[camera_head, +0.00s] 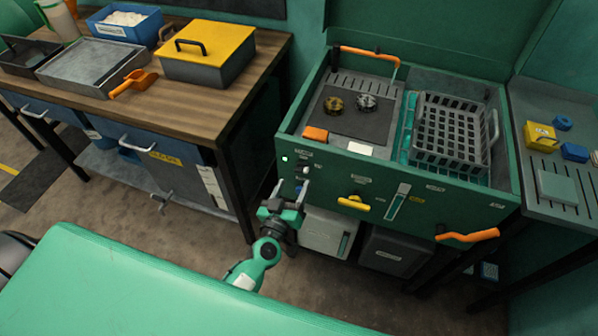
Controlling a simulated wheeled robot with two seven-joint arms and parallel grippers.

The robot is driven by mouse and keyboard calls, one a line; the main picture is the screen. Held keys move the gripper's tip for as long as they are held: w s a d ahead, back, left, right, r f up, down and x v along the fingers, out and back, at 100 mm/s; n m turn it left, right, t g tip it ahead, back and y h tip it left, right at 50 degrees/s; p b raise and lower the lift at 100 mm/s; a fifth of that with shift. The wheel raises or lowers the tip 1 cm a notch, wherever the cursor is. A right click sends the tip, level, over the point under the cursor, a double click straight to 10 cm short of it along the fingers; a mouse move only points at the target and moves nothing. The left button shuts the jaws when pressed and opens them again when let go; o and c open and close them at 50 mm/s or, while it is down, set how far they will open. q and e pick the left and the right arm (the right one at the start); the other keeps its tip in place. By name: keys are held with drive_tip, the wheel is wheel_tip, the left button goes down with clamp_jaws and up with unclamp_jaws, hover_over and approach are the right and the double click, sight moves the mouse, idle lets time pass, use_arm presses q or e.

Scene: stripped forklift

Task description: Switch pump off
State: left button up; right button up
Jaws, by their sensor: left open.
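The green wash station (430,207) stands at the centre right. At the left end of its front panel are a small lit green lamp (285,158) and a small pale switch or knob (305,170). Labels there are too small to read, so I cannot tell for sure which part is the pump switch or how it is set. My left gripper (290,190) is open, just below and in front of that knob. Its fingers point up toward the panel; I cannot tell whether they touch it. My right gripper is out of view.
The panel also has a yellow handle (353,203) and an orange lever (467,236). A wooden bench (215,105) stands left; a grey side table (548,150) stands right. Bins stand below the panel.

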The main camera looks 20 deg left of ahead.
sight(300, 171)
use_arm(q)
drive_tip(key=shift+w+d, duration=0.1)
drive_tip(key=shift+w, duration=2.65)
drive_tip(key=c, duration=1)
